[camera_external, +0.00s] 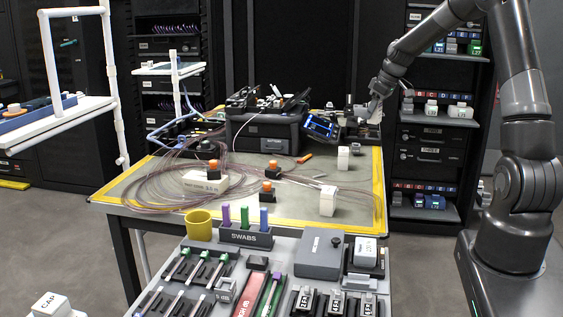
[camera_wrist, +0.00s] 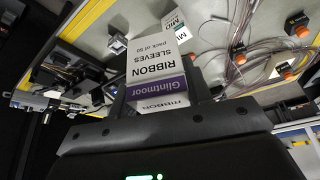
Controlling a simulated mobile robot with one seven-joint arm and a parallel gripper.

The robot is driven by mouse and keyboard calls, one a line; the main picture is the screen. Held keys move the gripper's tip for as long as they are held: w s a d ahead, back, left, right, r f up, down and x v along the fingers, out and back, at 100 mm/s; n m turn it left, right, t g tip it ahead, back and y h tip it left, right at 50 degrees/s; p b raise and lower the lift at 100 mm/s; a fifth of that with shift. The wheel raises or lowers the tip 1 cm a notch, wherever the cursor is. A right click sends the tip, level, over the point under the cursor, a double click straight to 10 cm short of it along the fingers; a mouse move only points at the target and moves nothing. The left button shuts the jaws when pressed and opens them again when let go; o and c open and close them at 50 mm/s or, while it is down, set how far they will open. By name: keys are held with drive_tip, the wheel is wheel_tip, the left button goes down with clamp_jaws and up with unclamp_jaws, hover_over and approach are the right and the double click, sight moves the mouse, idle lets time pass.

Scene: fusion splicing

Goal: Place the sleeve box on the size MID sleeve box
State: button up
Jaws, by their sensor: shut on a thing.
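My gripper (camera_wrist: 158,98) is shut on the sleeve box (camera_wrist: 155,62), a white box with a purple Glintmoor band and the words "RIBBON SLEEVES pack of 50". In the external view my gripper (camera_external: 371,113) is above the table's far right corner, and the held box is too small to make out clearly. Another white box (camera_wrist: 176,24) with "MID" lettering shows just beyond the held box in the wrist view, partly hidden by it. The external view shows two white boxes standing on the table, one farther back (camera_external: 343,158) and one nearer (camera_external: 328,201); their labels cannot be read.
The splicer (camera_external: 322,127) with a lit screen stands left of my gripper. Coiled fibre (camera_external: 150,185) and several orange-capped items (camera_external: 268,187) lie on the yellow-edged table (camera_external: 290,212). A tool bench with a swab holder (camera_external: 245,237) is in front. Shelves (camera_external: 440,118) stand behind, right.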

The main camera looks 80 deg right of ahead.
drive_tip(key=shift+s+d+r+m, duration=0.3)
drive_tip(key=shift+s+d+r, duration=0.1)
drive_tip(key=shift+s+d, duration=0.35)
hover_over(342, 148)
drive_tip(key=f, duration=0.6)
drive_tip(key=shift+a+f, duration=0.25)
drive_tip(key=shift+f, duration=2.1)
drive_tip(key=shift+f, duration=0.1)
drive_tip(key=o, duration=1)
drive_tip(key=v, duration=1.2)
drive_tip(key=shift+a, duration=0.25)
